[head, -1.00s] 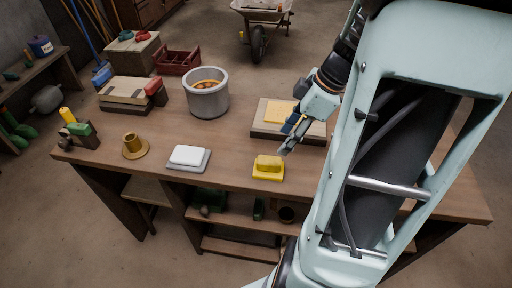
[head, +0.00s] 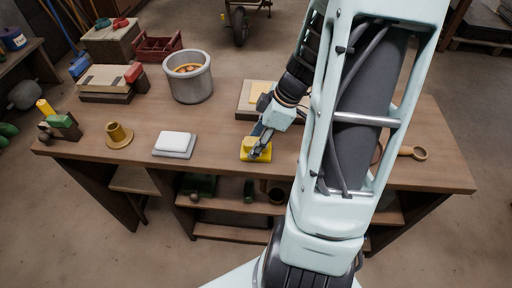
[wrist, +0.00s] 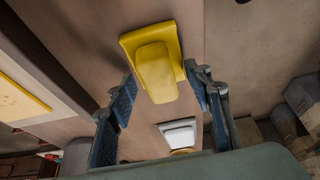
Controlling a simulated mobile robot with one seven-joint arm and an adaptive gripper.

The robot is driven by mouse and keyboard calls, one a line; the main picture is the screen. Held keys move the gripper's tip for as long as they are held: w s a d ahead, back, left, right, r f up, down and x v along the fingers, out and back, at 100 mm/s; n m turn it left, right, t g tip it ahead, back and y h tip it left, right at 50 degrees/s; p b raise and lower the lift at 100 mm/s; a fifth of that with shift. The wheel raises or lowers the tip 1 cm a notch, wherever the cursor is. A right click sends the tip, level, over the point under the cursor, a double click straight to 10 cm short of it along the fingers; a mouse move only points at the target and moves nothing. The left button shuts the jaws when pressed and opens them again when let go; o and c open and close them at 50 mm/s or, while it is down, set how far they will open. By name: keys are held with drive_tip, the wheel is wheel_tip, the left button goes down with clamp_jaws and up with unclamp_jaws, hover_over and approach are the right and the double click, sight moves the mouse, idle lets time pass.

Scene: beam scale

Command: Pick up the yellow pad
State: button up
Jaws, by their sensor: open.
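The yellow pad (head: 248,156) lies on the wooden workbench near its front edge, partly hidden by my gripper in the head view. In the wrist view the yellow pad (wrist: 156,72) shows as a flat square base with a raised rounded block on top. My gripper (head: 260,150) is right over the pad in the head view. In the wrist view my gripper (wrist: 160,92) is open, with one blue-padded finger on each side of the pad's raised block. Nothing is held. I cannot tell whether a finger touches the pad.
A white pad on a grey base (head: 174,144) lies left of the yellow pad, with a brass candlestick-like piece (head: 118,136) further left. A grey pot (head: 188,78) stands behind. A board with a yellow sheet (head: 246,100) lies behind my gripper. The bench front edge is close.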

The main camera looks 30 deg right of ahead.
clamp_jaws()
idle(0.3)
drive_tip(key=shift+r, duration=0.15)
